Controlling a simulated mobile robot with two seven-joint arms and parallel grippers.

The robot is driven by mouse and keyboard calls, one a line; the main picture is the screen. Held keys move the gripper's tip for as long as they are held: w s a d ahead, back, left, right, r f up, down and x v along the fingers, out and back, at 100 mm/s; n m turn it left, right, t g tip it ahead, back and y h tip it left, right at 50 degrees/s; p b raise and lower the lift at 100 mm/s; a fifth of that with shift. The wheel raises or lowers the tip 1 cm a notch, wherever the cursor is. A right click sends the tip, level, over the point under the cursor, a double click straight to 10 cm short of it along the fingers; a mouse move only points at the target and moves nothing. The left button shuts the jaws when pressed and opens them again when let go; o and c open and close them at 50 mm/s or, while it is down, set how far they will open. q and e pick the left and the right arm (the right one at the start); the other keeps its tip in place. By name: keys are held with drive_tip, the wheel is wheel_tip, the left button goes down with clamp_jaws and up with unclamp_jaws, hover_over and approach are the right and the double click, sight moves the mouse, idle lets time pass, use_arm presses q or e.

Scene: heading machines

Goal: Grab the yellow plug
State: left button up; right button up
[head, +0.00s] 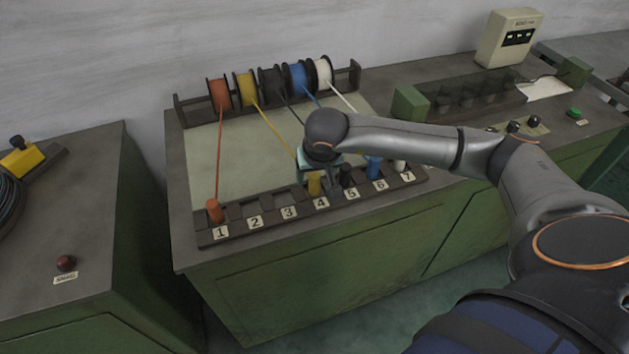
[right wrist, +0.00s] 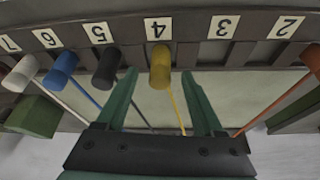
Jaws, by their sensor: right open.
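The yellow plug (head: 314,183) stands in the slot numbered 4 of the dark numbered rack (head: 262,229), with a yellow wire running to the yellow spool (head: 246,90). In the right wrist view the yellow plug (right wrist: 160,68) shows just past and between the two green fingers. My right gripper (head: 325,185) is over the rack at slot 4, partly hidden by my own wrist. In the right wrist view my right gripper (right wrist: 166,88) is open, with nothing held between its fingers. My left gripper is not in view.
A black plug (right wrist: 107,68) and a blue plug (right wrist: 62,70) stand close beside the yellow one at slots 5 and 6. A white plug (right wrist: 20,74) is at slot 7 and an orange plug (head: 214,211) at slot 1. Slots 2 and 3 are empty.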

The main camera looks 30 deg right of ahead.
drive_tip(key=shift+x, duration=1.4)
clamp_jaws()
